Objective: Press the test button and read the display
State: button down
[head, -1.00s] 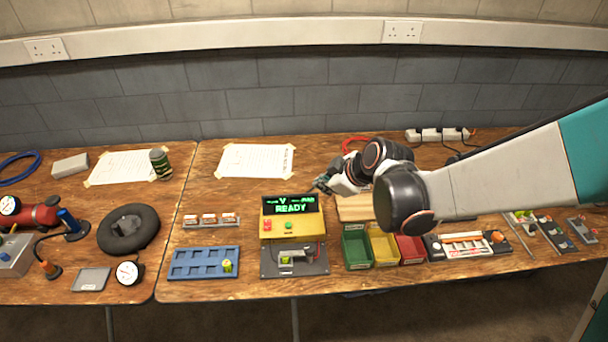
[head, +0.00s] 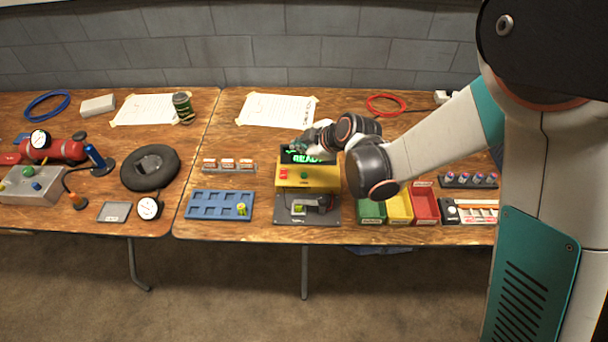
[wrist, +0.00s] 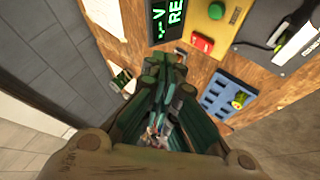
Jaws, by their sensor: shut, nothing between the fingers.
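The yellow tester (head: 308,178) stands on the wooden bench with a black display on top. The display (head: 300,157) shows green text reading READY, now partly covered by my gripper. On its front are a red button (head: 283,174) and a green button (head: 304,175). In the wrist view the red button (wrist: 202,43) and the display (wrist: 168,18) show beyond the fingers. My gripper (head: 301,148) is shut and empty, at the display's upper edge and above the buttons, apart from them. A grey fixture (head: 307,208) with a small yellow-green piece sits in front of the tester.
A blue tray (head: 219,205) with one yellow-green piece lies left of the fixture. A rack of small white-and-orange pieces (head: 229,164) stands behind it. Green, yellow and red bins (head: 424,203) stand to the right. A paper sheet (head: 277,110) lies behind.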

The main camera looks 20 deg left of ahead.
aim_at(302, 176)
jog(key=shift+f+b, duration=2.8)
jog(key=shift+f, duration=1.35)
jog(key=shift+f, duration=0.1)
jog(key=shift+f+b, duration=0.3)
jog(key=shift+b, duration=0.2)
jog(key=shift+f, duration=0.35)
jog(key=shift+r, duration=0.15)
jog(key=shift+r+p, duration=0.4)
jog(key=shift+r, duration=0.25)
jog(key=shift+r+p, duration=1.6)
jog(key=shift+r, duration=0.95)
